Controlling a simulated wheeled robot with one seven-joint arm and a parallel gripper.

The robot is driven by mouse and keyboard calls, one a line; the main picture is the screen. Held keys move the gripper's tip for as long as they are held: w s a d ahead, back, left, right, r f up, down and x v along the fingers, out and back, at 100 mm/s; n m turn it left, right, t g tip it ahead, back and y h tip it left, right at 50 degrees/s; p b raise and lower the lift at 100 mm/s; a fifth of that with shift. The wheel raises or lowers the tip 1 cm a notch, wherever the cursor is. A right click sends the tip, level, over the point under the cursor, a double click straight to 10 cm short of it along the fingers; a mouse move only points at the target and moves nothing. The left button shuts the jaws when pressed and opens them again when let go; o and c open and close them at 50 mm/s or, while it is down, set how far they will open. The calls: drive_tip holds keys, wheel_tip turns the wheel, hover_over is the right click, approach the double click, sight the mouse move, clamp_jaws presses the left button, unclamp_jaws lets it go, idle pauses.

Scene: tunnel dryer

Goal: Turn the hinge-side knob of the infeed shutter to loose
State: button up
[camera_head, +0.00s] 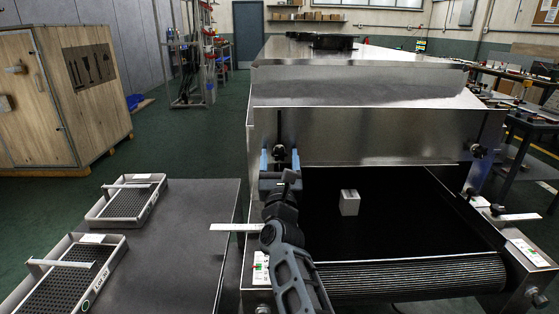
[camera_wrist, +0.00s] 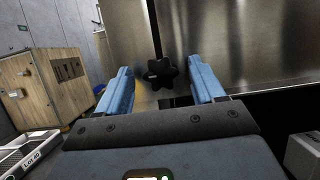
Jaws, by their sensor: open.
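The infeed shutter (camera_head: 370,135) is a shiny metal plate across the mouth of the tunnel dryer. A dark knob (camera_head: 279,151) sits at its left end, and a second dark knob (camera_head: 478,151) at its right end. In the wrist view the left knob is a black lobed star knob (camera_wrist: 161,73) in front of the metal sheet (camera_wrist: 230,45). My gripper (camera_head: 280,158) is open, with its blue fingers to either side of the left knob. In the wrist view my gripper (camera_wrist: 159,68) shows gaps between both fingers and the knob. The pictures do not show which end is hinged.
A black conveyor belt (camera_head: 400,215) runs below the shutter, carrying a small grey block (camera_head: 349,203). A dark table (camera_head: 180,240) at left holds two mesh trays (camera_head: 128,200) (camera_head: 75,280).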

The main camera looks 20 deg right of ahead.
drive_tip(key=c, duration=1)
drive_tip(key=shift+d+f+n+b, duration=0.1)
drive_tip(key=shift+n+b, duration=0.25)
drive_tip(key=shift+n, duration=0.05)
